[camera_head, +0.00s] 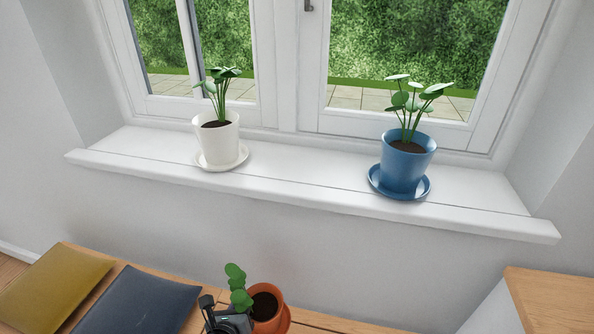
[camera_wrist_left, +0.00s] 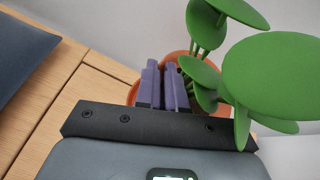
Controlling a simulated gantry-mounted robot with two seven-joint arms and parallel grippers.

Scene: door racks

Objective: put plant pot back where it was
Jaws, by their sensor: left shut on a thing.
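A terracotta pot (camera_head: 269,325) with dark soil and round green leaves is at the bottom centre of the head view, by the wooden bench (camera_head: 318,322). An orange edge like a saucer shows at its right; I cannot tell whether the pot rests on it. My left gripper (camera_head: 228,321) is at the pot's left side. In the left wrist view its purple fingers (camera_wrist_left: 166,77) are close together, shut on the rim of the terracotta pot (camera_wrist_left: 133,94). Leaves (camera_wrist_left: 275,75) hide part of the pot. My right gripper is not in view.
A white pot (camera_head: 217,143) and a blue pot (camera_head: 406,166), each with a plant and saucer, stand on the white windowsill (camera_head: 310,178). Sill between them is clear. A yellow cushion (camera_head: 52,286) and a dark blue cushion (camera_head: 140,303) lie on the bench. A wooden top (camera_head: 555,298) is at right.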

